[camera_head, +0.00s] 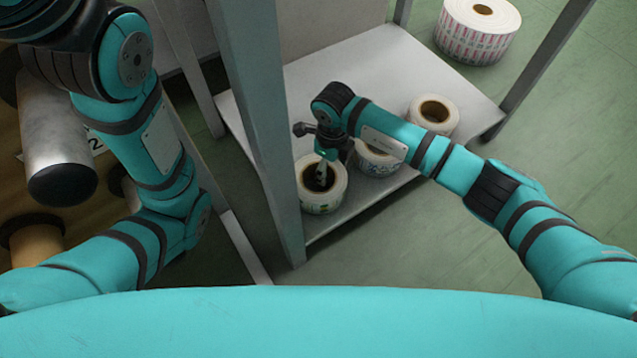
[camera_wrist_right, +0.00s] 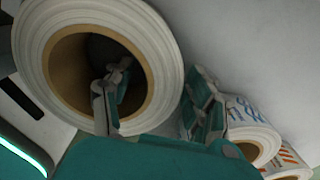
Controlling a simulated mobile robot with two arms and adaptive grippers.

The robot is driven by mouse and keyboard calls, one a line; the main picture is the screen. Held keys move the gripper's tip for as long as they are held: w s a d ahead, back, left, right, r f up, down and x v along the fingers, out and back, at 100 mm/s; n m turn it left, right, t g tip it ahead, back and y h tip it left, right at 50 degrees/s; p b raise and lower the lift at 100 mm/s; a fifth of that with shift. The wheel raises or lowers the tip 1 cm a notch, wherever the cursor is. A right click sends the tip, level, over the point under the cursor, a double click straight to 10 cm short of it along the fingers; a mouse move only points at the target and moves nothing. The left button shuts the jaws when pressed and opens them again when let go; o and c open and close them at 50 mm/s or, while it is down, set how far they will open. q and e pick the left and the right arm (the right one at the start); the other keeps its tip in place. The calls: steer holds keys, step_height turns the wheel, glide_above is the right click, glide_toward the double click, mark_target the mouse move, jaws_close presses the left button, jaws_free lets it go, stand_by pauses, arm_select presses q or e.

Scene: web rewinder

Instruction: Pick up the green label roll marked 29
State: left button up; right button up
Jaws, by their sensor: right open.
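A white label roll (camera_head: 325,206) with a brown core stands on the low shelf's near end; its side has small greenish and yellowish print. No number 29 can be read on it. My right gripper (camera_head: 322,168) is at this roll, pointing down, with a finger in its core. In the right wrist view, the open right gripper (camera_wrist_right: 158,97) has one finger inside the core of the big roll (camera_wrist_right: 163,52) and the other outside its wall. Whether the fingers touch the wall cannot be told. My left arm shows at left, but its gripper is not in view.
A roll with bluish print (camera_head: 378,161) stands close behind, partly hidden by my right arm. Another roll (camera_head: 435,113) is farther back on the grey shelf (camera_head: 350,60). A grey post (camera_head: 258,120) rises just left. A large pink-printed roll (camera_head: 478,30) stands on the floor.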

jaws_close()
steer(key=shift+r, duration=0.1)
stand_by(0.4)
